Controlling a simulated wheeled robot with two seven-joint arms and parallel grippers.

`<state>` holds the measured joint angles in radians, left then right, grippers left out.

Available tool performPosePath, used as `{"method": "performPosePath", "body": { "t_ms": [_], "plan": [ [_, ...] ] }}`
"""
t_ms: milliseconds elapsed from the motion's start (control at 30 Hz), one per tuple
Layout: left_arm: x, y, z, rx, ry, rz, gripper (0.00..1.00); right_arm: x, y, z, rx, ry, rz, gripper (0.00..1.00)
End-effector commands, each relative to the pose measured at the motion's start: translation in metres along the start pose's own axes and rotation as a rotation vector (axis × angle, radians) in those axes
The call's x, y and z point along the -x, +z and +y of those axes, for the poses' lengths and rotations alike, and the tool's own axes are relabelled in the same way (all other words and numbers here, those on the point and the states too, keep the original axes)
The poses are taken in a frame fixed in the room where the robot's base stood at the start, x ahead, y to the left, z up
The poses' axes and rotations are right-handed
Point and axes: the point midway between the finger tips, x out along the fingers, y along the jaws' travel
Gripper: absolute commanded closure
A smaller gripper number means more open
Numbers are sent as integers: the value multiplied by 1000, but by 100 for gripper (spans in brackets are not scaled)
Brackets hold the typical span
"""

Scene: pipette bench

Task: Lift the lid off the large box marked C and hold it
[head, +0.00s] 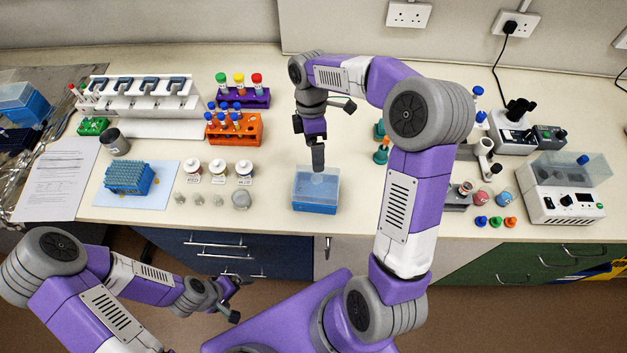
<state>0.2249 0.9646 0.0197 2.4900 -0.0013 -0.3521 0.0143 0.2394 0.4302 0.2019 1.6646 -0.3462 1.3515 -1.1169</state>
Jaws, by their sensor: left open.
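A blue box with a clear lid (316,205) stands near the bench's front edge, at the middle of the head view. Its lid is on, and I cannot read any letter on it. My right gripper (318,168) points down over this lid, its tips at or just above the lid's top; I cannot tell whether they touch. Its fingers are seen edge-on, so the gap between them is hidden. My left gripper (237,299) is open and empty, low in front of the bench. Another blue box with a clear lid (22,103) stands at the far left.
A blue tip rack (128,178) and several small jars stand left of the middle box. Orange (234,130) and purple (243,98) tube racks stand behind. A white pipette stand (140,105) is at back left. Instruments (565,190) fill the right.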

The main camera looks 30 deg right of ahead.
Motion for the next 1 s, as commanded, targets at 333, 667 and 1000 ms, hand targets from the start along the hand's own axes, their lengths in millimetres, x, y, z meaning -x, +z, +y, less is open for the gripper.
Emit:
{"method": "performPosePath", "body": {
  "t_ms": [333, 667, 1000],
  "plan": [
    [-7, 0, -2, 0, 0, -1, 0, -48, -4, -5, -1, -4, 0, 0],
    [-8, 0, -3, 0, 0, -1, 0, -61, -4, -4, -2, 1, 1, 0],
    [-8, 0, -3, 0, 0, -1, 0, -61, -4, -4, -1, 1, 1, 43]
  ]
}}
